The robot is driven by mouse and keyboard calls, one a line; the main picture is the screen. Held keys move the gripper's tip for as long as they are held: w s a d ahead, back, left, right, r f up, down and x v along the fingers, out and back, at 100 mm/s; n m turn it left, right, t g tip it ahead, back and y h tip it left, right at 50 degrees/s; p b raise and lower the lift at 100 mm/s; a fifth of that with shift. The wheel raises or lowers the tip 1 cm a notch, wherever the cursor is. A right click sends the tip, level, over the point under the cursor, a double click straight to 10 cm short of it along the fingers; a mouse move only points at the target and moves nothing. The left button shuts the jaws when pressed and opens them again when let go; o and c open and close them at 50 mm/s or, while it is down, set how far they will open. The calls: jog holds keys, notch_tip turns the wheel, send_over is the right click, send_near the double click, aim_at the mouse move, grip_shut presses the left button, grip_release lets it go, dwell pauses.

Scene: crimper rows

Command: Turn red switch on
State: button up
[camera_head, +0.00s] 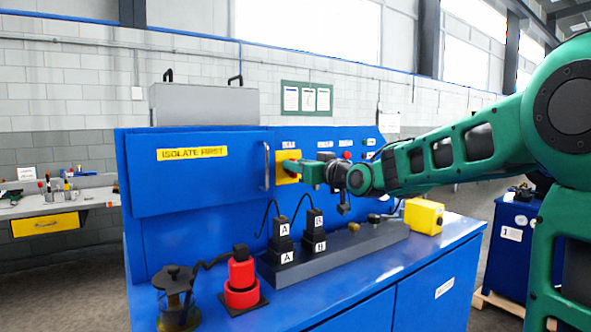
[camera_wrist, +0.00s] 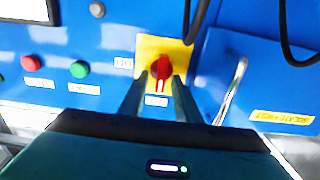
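The red switch (camera_wrist: 161,70) is a rotary knob on a yellow plate (camera_wrist: 148,46) on the blue panel. In the wrist view its grip bar stands about upright in the picture. My gripper (camera_wrist: 160,83) is open, one finger on each side of the knob, with a gap showing on both sides. I cannot tell how far the fingertips are from the panel. In the head view my gripper (camera_head: 303,171) is in front of the yellow plate (camera_head: 284,157) and hides the knob.
A door with a metal handle (camera_head: 266,166) and an "ISOLATE FIRST" label (camera_head: 192,153) is left of the plate. Red (camera_wrist: 31,63) and green (camera_wrist: 79,69) buttons sit beside it. Below are a grey rail (camera_head: 345,247) with black blocks, a red stacked part (camera_head: 241,278) and a yellow box (camera_head: 424,216).

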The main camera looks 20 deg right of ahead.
jog(key=shift+c, duration=0.6)
grip_shut()
